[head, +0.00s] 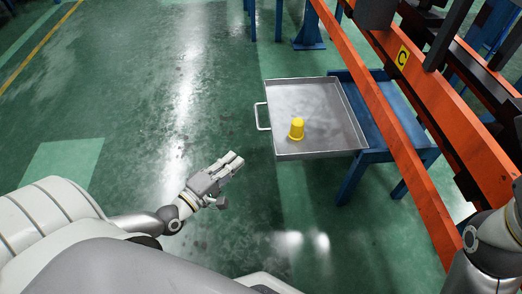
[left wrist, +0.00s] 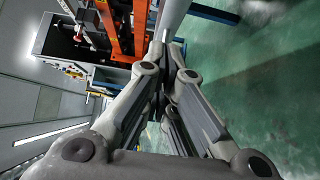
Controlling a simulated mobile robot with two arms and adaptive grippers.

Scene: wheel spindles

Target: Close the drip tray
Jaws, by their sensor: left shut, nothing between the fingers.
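The drip tray (head: 335,115) is a shallow grey metal tray in the head view, right of centre. It sticks out to the left from a blue stand (head: 378,115) under the orange frame. Its handle (head: 262,116) is a metal loop on the left side. A yellow cup-shaped piece (head: 297,129) sits inside the tray. My left gripper (head: 237,160) is shut and empty, left of and nearer than the handle, apart from it. In the left wrist view its fingers (left wrist: 168,50) are together. My right gripper does not show; only part of my right arm is at the right edge.
Orange beams (head: 380,105) with a yellow "C" label run along the right side of the tray. A blue post base (head: 308,38) stands behind it. The green floor left of the tray is clear.

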